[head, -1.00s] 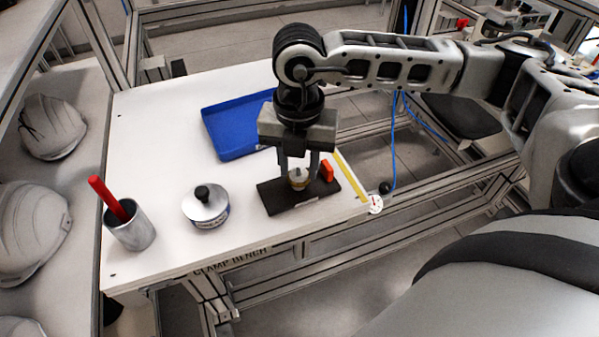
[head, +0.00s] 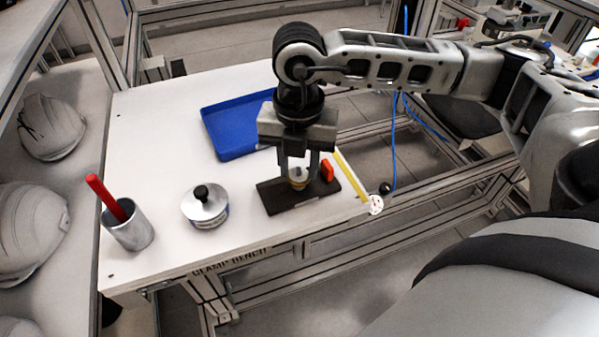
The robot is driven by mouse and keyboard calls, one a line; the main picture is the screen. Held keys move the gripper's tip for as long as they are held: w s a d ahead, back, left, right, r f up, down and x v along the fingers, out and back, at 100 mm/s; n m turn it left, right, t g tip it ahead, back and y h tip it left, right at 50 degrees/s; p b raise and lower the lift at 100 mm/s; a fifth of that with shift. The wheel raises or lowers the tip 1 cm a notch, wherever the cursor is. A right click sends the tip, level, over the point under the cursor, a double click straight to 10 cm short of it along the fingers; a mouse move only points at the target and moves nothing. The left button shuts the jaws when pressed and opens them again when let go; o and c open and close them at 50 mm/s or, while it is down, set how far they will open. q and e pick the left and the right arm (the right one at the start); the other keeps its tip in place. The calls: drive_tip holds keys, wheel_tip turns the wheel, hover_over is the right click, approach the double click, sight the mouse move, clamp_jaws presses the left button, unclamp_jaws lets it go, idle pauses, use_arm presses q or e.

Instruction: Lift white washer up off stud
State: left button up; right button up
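My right gripper (head: 299,178) points down over a black base plate (head: 325,191) near the bench's right front corner. Its two fingers stand on either side of a small round stack with a white washer (head: 298,173) on top and a yellowish part below. The stud is hidden or too small to make out. I cannot tell whether the fingers touch the washer or stand just clear of it. The washer appears level and low over the plate. My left gripper is not in view.
A red block (head: 327,171) stands on the plate close to the right finger. A blue tray (head: 224,145) lies behind. A round silver tin with a black knob (head: 205,207) and a metal cup with a red stick (head: 130,233) stand left. The bench's middle left is clear.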

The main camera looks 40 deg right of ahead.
drive_tip(key=shift+c, duration=0.3)
drive_tip(key=c, duration=0.3)
drive_tip(key=shift+r, duration=0.2)
drive_tip(key=shift+r+p, duration=0.4)
drive_tip(key=shift+r, duration=0.15)
drive_tip(key=shift+r, duration=0.1)
drive_tip(key=shift+r+p, duration=0.35)
drive_tip(key=shift+r, duration=0.25)
